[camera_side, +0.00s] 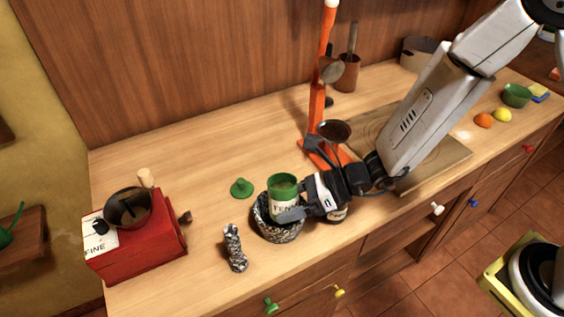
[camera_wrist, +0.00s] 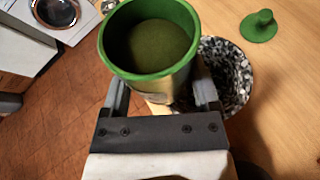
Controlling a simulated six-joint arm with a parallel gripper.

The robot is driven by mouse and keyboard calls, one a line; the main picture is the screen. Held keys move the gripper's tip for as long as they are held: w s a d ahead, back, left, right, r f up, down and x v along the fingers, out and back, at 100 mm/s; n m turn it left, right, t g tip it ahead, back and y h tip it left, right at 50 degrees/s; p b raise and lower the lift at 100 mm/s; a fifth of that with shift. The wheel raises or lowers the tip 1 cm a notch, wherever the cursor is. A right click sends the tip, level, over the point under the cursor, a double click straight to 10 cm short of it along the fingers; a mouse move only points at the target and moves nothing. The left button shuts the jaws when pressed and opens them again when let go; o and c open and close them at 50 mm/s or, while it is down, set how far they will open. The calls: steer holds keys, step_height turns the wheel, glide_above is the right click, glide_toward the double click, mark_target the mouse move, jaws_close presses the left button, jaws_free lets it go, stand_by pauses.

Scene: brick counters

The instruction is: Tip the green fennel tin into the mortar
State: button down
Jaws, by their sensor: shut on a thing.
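The green fennel tin (camera_side: 285,189) is upright and open, with a white label. My gripper (camera_side: 291,208) is shut on the tin. In the wrist view the tin (camera_wrist: 150,45) shows green powder inside, between my fingers (camera_wrist: 162,95). The speckled black-and-white mortar (camera_side: 280,232) stands on the counter. The tin is over or just in front of it in the side view, hiding part of its opening. The mortar also shows behind the tin in the wrist view (camera_wrist: 238,78). The green lid (camera_side: 242,187) lies on the counter behind the mortar.
A speckled pestle (camera_side: 235,248) stands left of the mortar. A red grinder box (camera_side: 140,240) is at far left. A labelled jar (camera_side: 338,214) is partly hidden by my gripper. An orange stand (camera_side: 318,110) and wooden board (camera_side: 440,162) are behind and right. The counter's back left is clear.

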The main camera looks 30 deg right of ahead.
mark_target(297, 192)
steer(key=m+g, duration=0.1)
steer(key=s+m+g, duration=0.1)
steer(key=m, duration=0.1)
steer(key=m+g+y, duration=0.1)
steer(key=shift+s+a, duration=0.25)
steer(key=shift+s, duration=0.15)
steer(key=m+g, duration=0.1)
steer(key=r+m+g+y, duration=0.1)
steer(key=m, duration=0.2)
steer(key=shift+r+m+g+y, duration=0.3)
steer(key=shift+g+y, duration=0.1)
steer(key=shift+w+d+r+m+g+y, duration=0.1)
steer(key=shift+w+r+m+g+y, duration=0.25)
steer(key=shift+m, duration=0.55)
steer(key=shift+w+d+r+m+g+y, duration=0.1)
steer(key=shift+r+m+g+y, duration=0.4)
steer(key=shift+m, duration=0.4)
steer(key=shift+a+t, duration=0.1)
steer(key=shift+t, duration=0.15)
steer(key=shift+s+a+f+n+t+h, duration=0.1)
steer(key=shift+s+f+n+t+h, duration=0.3)
steer(key=shift+n, duration=0.5)
steer(key=shift+s+f+n+t+h, duration=0.15)
steer(key=shift+f+n+h, duration=0.3)
steer(key=shift+n, duration=0.45)
